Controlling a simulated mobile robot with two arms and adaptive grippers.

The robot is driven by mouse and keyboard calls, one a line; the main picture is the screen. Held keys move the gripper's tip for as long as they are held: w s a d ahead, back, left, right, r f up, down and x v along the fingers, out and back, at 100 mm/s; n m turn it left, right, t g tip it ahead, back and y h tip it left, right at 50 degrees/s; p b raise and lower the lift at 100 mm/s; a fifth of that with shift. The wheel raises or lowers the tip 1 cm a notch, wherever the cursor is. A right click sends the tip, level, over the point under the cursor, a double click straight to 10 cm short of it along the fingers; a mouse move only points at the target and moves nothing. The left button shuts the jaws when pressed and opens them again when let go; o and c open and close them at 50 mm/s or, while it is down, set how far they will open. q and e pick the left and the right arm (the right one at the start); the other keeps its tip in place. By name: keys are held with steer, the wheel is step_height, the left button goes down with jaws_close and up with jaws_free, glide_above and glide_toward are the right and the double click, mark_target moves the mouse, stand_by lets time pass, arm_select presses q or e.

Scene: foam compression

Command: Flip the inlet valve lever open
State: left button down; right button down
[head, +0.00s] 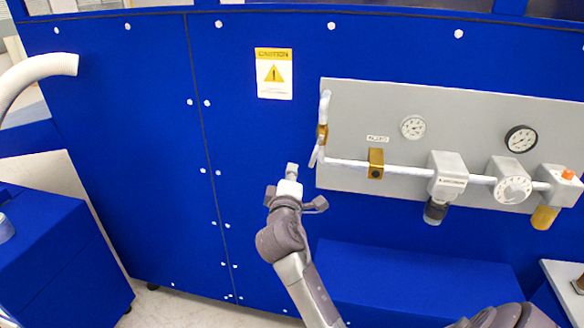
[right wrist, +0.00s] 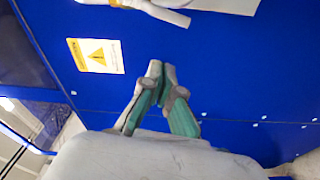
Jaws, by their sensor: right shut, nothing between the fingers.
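The inlet valve appears to be the brass-coloured body (head: 322,134) at the left end of the grey panel (head: 350,105). A white pipe and what looks like its lever (head: 315,157) run roughly vertically there; which part is the lever is hard to tell. In the right wrist view, a white bar end (right wrist: 172,16) shows at the top. My right gripper (head: 291,169) is shut and empty, a little left of and below the valve, apart from it in the picture. Its fingertips also show in the right wrist view (right wrist: 161,68), below the bar end. My left gripper is not in view.
The panel carries a white gauge (head: 413,127), a black-rimmed gauge (head: 521,139), a regulator (head: 446,175) and a round dial (head: 513,190) along the pipe. A caution sign (head: 273,74) is on the blue wall. A blue box (head: 420,285) lies below the panel.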

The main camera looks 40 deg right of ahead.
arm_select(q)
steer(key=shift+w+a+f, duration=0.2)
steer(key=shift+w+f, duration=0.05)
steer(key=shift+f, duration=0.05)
arm_select(e)
steer(key=shift+v, duration=1.05)
steer(key=shift+w+a, duration=0.2)
